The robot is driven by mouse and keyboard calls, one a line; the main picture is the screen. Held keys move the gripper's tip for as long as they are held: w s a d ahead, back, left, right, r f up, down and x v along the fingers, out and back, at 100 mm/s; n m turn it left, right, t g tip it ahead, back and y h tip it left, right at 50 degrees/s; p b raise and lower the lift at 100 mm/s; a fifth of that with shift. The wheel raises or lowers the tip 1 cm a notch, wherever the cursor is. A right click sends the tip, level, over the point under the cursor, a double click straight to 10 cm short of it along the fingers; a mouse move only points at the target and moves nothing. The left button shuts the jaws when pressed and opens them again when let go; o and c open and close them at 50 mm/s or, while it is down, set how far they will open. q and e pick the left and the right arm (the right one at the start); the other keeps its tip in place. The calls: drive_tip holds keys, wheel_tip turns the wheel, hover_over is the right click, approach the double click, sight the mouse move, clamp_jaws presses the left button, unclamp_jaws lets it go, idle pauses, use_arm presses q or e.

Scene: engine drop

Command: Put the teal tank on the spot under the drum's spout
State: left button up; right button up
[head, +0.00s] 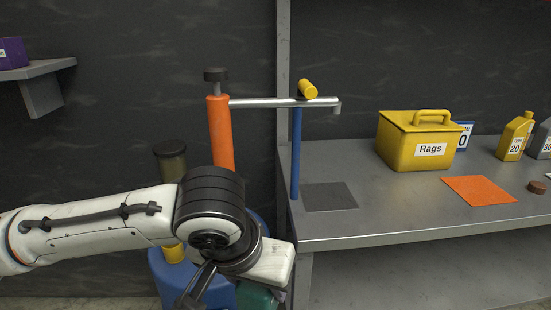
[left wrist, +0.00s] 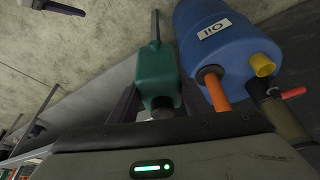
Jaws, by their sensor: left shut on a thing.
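The teal tank (head: 257,297) shows only in part at the bottom of the head view, below my left gripper (head: 230,285), whose arm hides much of it. In the left wrist view the teal tank (left wrist: 156,75) sits between the two dark fingers, which are shut on it. The blue drum (head: 172,276) stands behind my arm; its OIL label shows upside down in the left wrist view. From its orange pump (head: 220,130) a grey spout (head: 337,106) reaches right over the bench. Below it lies an empty dark grey square spot (head: 330,196). My right gripper is not in view.
The grey bench (head: 400,215) has its front edge and left corner right of my gripper. A blue post (head: 296,155) stands at its left edge. A yellow Rags box (head: 410,155), an orange cloth (head: 478,190) and several containers stand further right.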

use_arm(q)
drive_tip(key=a+f+n+y, duration=0.1)
drive_tip(key=a+n, duration=0.2)
drive_tip(key=a, duration=1.5)
drive_tip(key=shift+s+a+f+n+y, duration=0.15)
drive_tip(key=shift+s+n+y, duration=0.15)
drive_tip(key=shift+n, duration=0.1)
drive_tip(key=shift+w+a+t, duration=0.1)
drive_tip(key=shift+t, duration=0.2)
